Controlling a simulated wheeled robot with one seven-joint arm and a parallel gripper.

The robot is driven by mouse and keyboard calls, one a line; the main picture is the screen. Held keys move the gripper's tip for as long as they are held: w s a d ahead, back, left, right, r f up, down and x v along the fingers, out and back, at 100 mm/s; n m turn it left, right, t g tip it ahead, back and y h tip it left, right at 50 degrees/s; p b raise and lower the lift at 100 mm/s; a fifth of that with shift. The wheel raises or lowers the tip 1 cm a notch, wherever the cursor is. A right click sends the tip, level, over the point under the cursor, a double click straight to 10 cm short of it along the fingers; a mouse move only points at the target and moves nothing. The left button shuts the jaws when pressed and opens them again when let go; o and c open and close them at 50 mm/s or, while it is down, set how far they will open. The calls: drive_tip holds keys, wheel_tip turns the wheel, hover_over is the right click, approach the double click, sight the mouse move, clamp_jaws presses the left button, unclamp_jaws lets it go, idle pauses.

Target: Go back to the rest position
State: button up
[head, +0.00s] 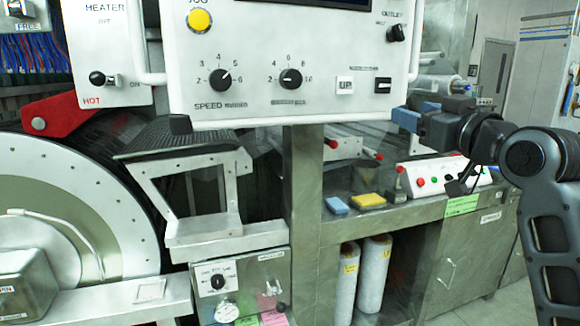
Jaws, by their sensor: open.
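My gripper (412,112) is at the right of the head view, at the end of my dark arm, which comes in from the right edge. Its blue fingers point left, and it is open with nothing seen between them. In the picture it lies just below the lower right corner of the white control panel (255,88). Whether it touches the panel cannot be told. The panel carries a yellow button (199,20), a speed knob (220,79), a second knob (291,78) and an outlet switch (396,32).
A large drum (60,200) fills the left, with a red lever (50,118) above. A steel bench (400,212) holds a blue sponge (337,205), a yellow sponge (369,200) and a white button box (440,174) near my arm. White rolls (374,275) stand below.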

drive_tip(key=s+a+f+m+h, duration=0.1)
drive_tip(key=s+f+m+h, duration=0.15)
drive_tip(key=s+f, duration=1.05)
drive_tip(key=s+a+f+m+h, duration=0.3)
drive_tip(key=s+f, duration=0.5)
drive_tip(key=f, duration=0.9)
drive_tip(key=s+d+f+m+g, duration=0.1)
drive_tip(key=s+f, duration=0.2)
drive_tip(key=s, duration=0.5)
drive_tip(key=s+f+g, duration=0.1)
drive_tip(key=s+f, duration=0.1)
drive_tip(key=s, duration=0.6)
drive_tip(key=s+d+r+n, duration=0.1)
drive_tip(key=s, duration=0.8)
drive_tip(key=s+d+r+g, duration=0.1)
drive_tip(key=s, duration=0.7)
drive_tip(key=shift+s+r+n, duration=0.3)
drive_tip(key=shift+s+n, duration=0.05)
